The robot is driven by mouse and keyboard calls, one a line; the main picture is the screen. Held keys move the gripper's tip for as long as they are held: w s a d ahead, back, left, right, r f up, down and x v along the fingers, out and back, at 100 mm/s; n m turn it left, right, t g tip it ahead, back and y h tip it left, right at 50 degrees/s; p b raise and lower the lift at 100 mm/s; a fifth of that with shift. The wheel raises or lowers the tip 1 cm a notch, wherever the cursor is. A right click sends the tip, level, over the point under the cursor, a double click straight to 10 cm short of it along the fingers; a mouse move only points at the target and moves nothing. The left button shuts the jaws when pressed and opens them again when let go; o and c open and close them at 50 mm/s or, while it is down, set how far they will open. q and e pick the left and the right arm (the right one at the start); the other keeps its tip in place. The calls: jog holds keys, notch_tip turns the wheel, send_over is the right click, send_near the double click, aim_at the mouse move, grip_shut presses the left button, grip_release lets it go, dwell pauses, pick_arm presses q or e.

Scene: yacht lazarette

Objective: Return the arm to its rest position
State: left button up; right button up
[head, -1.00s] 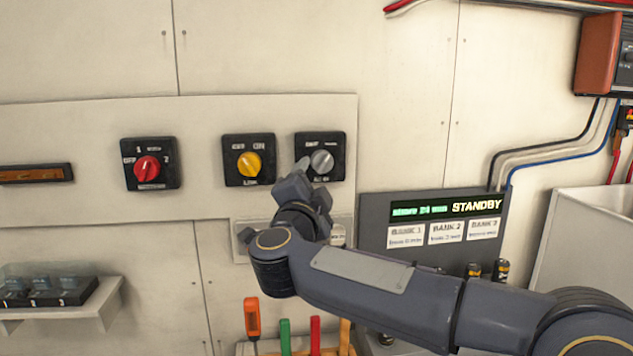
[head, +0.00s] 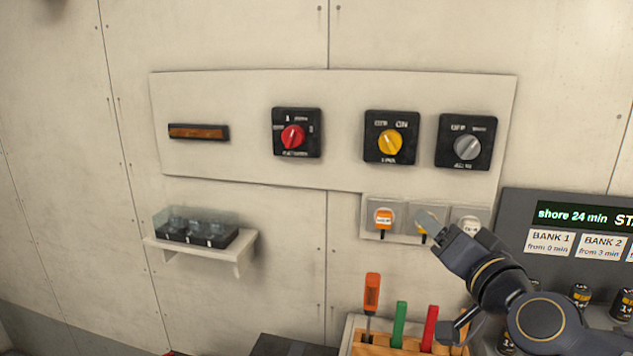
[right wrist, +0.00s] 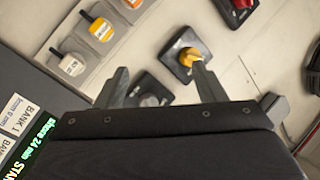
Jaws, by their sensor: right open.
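My right gripper (head: 446,226) is raised in front of the wall, below the grey rotary switch (head: 467,147) and over part of the socket strip (head: 400,222). It is apart from the switches and holds nothing. In the right wrist view its two fingers (right wrist: 160,84) stand apart with only wall and switches behind them. The yellow rotary switch (head: 390,142) and the red one (head: 292,136) are to the left of the grey one; the yellow knob also shows in the right wrist view (right wrist: 190,57). My left gripper is out of view.
A display panel (head: 575,237) reading "shore 24 min" is at the right, with batteries (head: 580,295) below. A rack (head: 385,348) of coloured-handled tools stands below the arm. A small shelf (head: 245,250) with a clear-lidded box is at left. The wall between is free.

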jog(key=s+f+n+g+y, duration=0.1)
jog(key=s+f+n+g, duration=0.2)
jog(key=s+f+g, duration=0.4)
jog(key=s+f, duration=0.6)
jog(key=f, duration=0.2)
jog(key=shift+a+f, duration=0.15)
jog(key=shift+f, duration=0.25)
jog(key=s+f+g, duration=0.1)
jog(key=s+f, duration=0.2)
jog(key=s+f+g, duration=0.2)
jog(key=s+f, duration=0.1)
jog(key=s, duration=0.1)
jog(key=s+d+f+g, duration=0.1)
jog(key=s+f+g, duration=0.1)
jog(key=s+f, duration=0.1)
jog(key=shift+s+f+n, duration=0.3)
jog(key=shift+n, duration=0.1)
jog(key=shift+c, duration=0.2)
